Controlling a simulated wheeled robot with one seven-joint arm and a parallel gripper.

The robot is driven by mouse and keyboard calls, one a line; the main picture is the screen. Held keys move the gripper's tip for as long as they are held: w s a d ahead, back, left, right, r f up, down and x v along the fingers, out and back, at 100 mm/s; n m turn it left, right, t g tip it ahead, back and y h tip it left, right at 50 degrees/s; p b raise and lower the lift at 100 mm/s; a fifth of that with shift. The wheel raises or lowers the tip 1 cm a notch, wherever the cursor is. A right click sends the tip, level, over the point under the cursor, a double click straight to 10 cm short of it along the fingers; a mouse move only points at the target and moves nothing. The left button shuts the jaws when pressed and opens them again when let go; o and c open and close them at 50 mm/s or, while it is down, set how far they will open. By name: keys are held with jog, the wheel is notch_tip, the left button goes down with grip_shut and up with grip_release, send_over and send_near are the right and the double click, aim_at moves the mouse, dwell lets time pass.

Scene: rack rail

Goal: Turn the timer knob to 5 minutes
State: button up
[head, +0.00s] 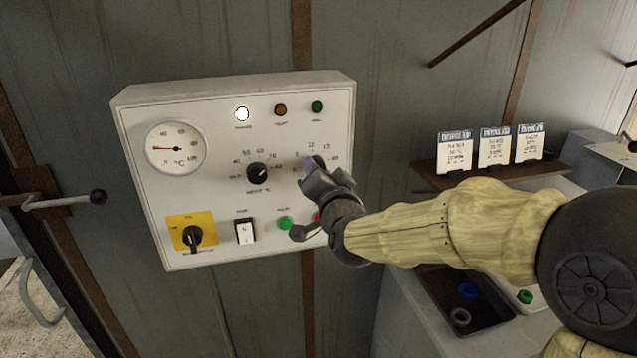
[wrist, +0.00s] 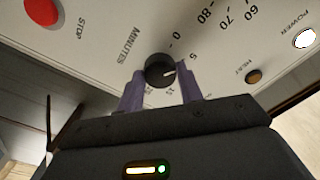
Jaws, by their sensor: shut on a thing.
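The timer knob (wrist: 158,67) is a small round black knob with a white pointer mark, on a white control panel (head: 200,105). In the wrist view, its mark points right, toward the area by the right finger, slightly below the printed 5. A "MINUTES" label and a 0 show near it; some dial numbers are partly hidden. My gripper (wrist: 161,78) has its two purple fingers shut on either side of the knob. In the head view, my gripper (head: 312,168) covers most of the timer dial, and only a dark bit of the knob (head: 319,160) shows.
The panel also bears a temperature gauge (head: 177,148), a heat knob (head: 257,173), a yellow-backed switch (head: 192,236), a rocker switch (head: 244,231), a green button (head: 285,223) and a red stop button (wrist: 42,12). A card shelf (head: 500,178) is at right.

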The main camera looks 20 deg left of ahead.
dwell(0.3)
jog(key=shift+m, duration=0.3)
jog(key=o, duration=1)
jog(key=shift+s, duration=0.15)
jog(key=b+v, duration=0.4)
jog(key=v, duration=1.3)
